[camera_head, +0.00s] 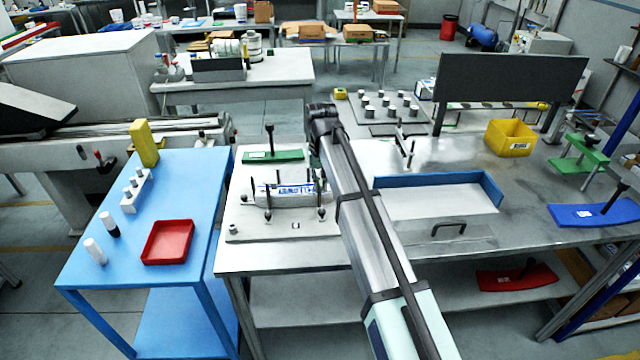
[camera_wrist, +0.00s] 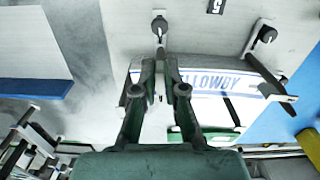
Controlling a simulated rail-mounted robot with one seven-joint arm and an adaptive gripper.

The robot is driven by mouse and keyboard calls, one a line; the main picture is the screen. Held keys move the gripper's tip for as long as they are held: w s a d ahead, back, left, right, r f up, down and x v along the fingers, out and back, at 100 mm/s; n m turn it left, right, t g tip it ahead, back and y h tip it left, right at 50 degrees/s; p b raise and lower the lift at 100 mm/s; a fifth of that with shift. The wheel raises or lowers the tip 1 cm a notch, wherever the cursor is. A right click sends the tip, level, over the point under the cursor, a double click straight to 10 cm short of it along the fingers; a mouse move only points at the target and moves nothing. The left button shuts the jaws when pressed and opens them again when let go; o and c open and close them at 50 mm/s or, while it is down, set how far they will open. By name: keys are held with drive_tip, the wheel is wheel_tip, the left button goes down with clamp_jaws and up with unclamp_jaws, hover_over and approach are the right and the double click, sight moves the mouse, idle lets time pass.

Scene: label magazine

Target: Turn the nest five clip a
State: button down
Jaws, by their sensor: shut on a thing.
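Nest five is a light plate (camera_head: 245,222) with a curved part bearing a blue-lettered white label (camera_head: 290,189); the label also shows in the wrist view (camera_wrist: 215,80). Dark clips with round knobs stand along the part: one at front left (camera_head: 268,212), one at front right (camera_head: 320,212). In the wrist view these are a right clip (camera_wrist: 265,36) and a left clip (camera_wrist: 159,28). My gripper (camera_wrist: 160,88) points down at the label's end, its fingers shut on a slim clip part between them. The fingers hide most of it; I cannot read a clip letter.
A green piece (camera_head: 258,157) with an upright dark handle lies behind the nest. A blue-walled tray (camera_head: 440,200) is to the right, a yellow bin (camera_head: 511,138) further right. A blue table (camera_head: 185,200) with a red tray (camera_head: 168,242) stands at left.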

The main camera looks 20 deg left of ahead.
sight(321, 185)
idle(0.4)
drive_tip(key=c, duration=1.2)
unclamp_jaws()
drive_tip(key=shift+c, duration=0.2)
wheel_tip(321, 185, up, 12)
